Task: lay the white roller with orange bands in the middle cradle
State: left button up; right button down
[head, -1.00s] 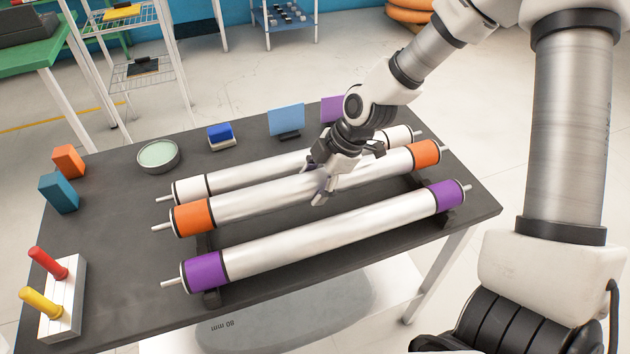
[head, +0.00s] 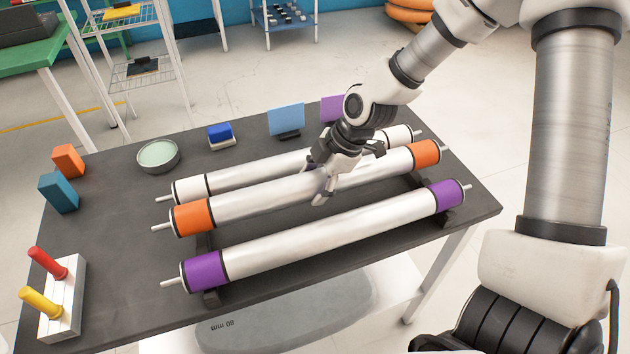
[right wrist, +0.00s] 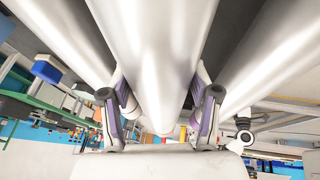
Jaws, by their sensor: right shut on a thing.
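The white roller with orange bands (head: 260,201) lies between two other rollers, across the dark table. My right gripper (head: 322,186) is shut on it near its middle, from above. In the right wrist view the roller (right wrist: 155,50) runs between the two fingers (right wrist: 160,118), one on each side. The roller with purple bands (head: 320,238) lies on the near side, apart from it. The roller with white bands (head: 255,168) lies on the far side. The cradle supports (head: 205,242) show only in small dark parts; whether the orange-banded roller rests in the middle one is hard to tell. My left gripper is out of view.
On the table (head: 110,255) stand a round dish (head: 158,155), a blue block (head: 220,136), a blue panel (head: 286,120), an orange block (head: 68,161), a teal block (head: 59,193) and a white stand (head: 63,305) with red and yellow pegs.

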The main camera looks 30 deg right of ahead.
aim_at(315, 193)
jog(key=shift+f+b, duration=1.35)
jog(key=shift+f, duration=0.15)
jog(key=shift+c, duration=1)
grip_release()
jog(key=v, duration=0.7)
jog(key=shift+s+d+r, duration=0.1)
jog(key=shift+d+r, duration=0.05)
jog(key=shift+r, duration=0.1)
